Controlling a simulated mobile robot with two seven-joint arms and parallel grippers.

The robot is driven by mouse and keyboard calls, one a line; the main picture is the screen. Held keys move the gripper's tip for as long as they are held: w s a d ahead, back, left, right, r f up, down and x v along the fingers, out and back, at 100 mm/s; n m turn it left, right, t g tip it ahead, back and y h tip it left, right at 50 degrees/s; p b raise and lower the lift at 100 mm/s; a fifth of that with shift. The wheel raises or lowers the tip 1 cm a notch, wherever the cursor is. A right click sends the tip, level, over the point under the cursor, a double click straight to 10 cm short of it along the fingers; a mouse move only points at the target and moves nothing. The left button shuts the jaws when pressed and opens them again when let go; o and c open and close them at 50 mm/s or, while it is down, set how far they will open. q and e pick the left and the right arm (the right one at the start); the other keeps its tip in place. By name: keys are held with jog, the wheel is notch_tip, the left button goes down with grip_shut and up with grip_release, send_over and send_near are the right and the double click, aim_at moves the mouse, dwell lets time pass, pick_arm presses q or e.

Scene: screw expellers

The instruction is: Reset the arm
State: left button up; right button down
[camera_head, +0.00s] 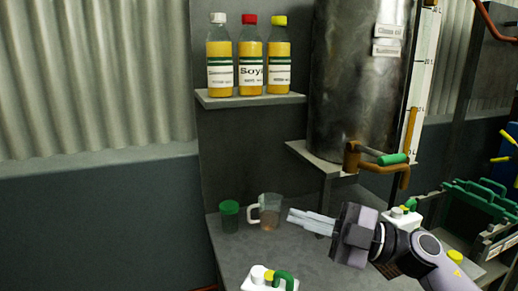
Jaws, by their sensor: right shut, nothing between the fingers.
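My right gripper (312,220) reaches in from the lower right, above the grey counter (262,250). Its fingers are shut and empty, pointing left toward a clear measuring jug (270,211) with some amber liquid in it. In this view the fingertips lie just right of the jug; I cannot tell the exact gap in depth. My left gripper is not in view.
A green cup (229,216) stands left of the jug. White canisters with green handles stand at the front (268,279) and behind my gripper (400,217). Three oil bottles (250,60) stand on a shelf (250,99). A metal tank (355,80) has a brown tap (365,161).

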jog(key=s+d+f+m+t+h+p, duration=0.1)
jog(key=d+f+m+t+h+p, duration=0.1)
jog(key=d+f+m+t+h, duration=0.4)
jog(key=s+d+f+m+t+h+p, duration=0.2)
jog(key=f+m+t+h, duration=0.45)
jog(key=f+m, duration=0.5)
jog(key=s+d+f+m+g+h+p, duration=0.1)
jog(key=s+d+f+m+g+h, duration=0.1)
jog(key=s+f, duration=0.5)
jog(key=s+d+f+m+g+h, duration=0.2)
jog(key=s+f+m+g+h, duration=0.1)
jog(key=s+f, duration=0.5)
jog(key=shift+s+d+f+m+g+p, duration=0.2)
jog(key=shift+s+d+m+g+p, duration=0.15)
jog(key=shift+s+m+g, duration=0.55)
